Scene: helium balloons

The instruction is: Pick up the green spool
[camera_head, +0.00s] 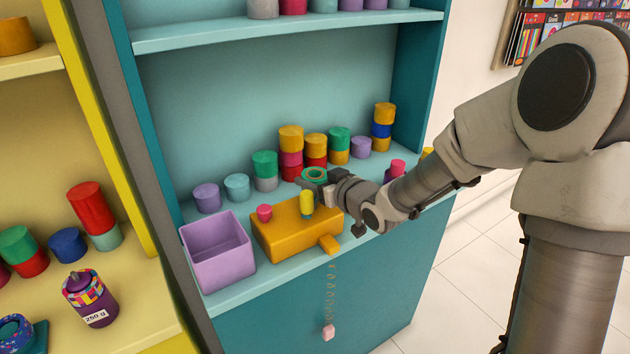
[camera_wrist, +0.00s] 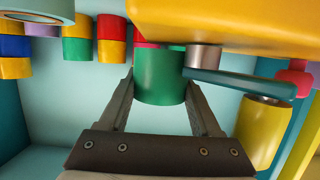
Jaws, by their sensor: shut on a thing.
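The green spool (camera_head: 314,173) is just behind the orange box on the teal shelf, with its ring-shaped top facing up in the head view. In the wrist view the green spool (camera_wrist: 160,80) sits between the two dark fingers, one on each side. My gripper (camera_head: 322,184) is shut on it, reaching in from the right; in the wrist view my gripper (camera_wrist: 160,100) shows both fingers. The head view does not show clearly whether the spool's base touches anything.
The orange box (camera_head: 285,238) carries a yellow cylinder (camera_head: 306,204) and a pink knob (camera_head: 264,212). A purple bin (camera_head: 222,268) stands left of it. Several coloured spool stacks (camera_head: 291,145) line the shelf's back. A pink weight (camera_head: 328,332) hangs below the shelf edge.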

